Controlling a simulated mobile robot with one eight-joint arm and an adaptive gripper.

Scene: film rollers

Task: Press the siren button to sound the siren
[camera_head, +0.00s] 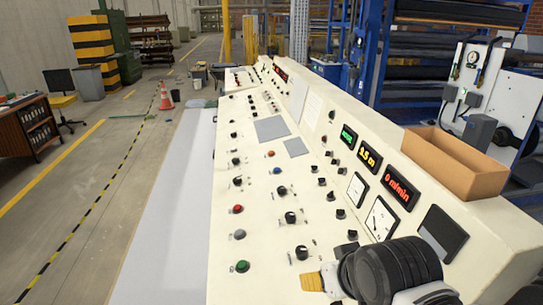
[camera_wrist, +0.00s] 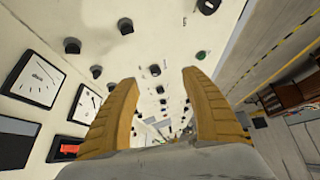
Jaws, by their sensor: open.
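The cream control console (camera_head: 225,215) runs away from me with rows of buttons and knobs. Its near left column holds a green button (camera_head: 242,266), a grey button (camera_head: 239,234) and a red button (camera_head: 238,209). A smaller red button (camera_head: 270,153) and a blue button (camera_head: 277,171) are farther off. I cannot read the labels, so I cannot tell which is the siren button. My gripper (camera_head: 312,281) is over the console's near end, right of the green button. In the wrist view my gripper (camera_wrist: 158,76) has its yellow fingers apart and empty, with a green button (camera_wrist: 201,55) beyond the right fingertip.
A cardboard box (camera_head: 455,160) sits on the console's upper ledge. Lit displays (camera_head: 369,157) and dial gauges (camera_head: 381,218) fill the sloped face. The floor left of the console is open, with an orange cone (camera_head: 165,97) and a desk (camera_head: 30,125) farther left.

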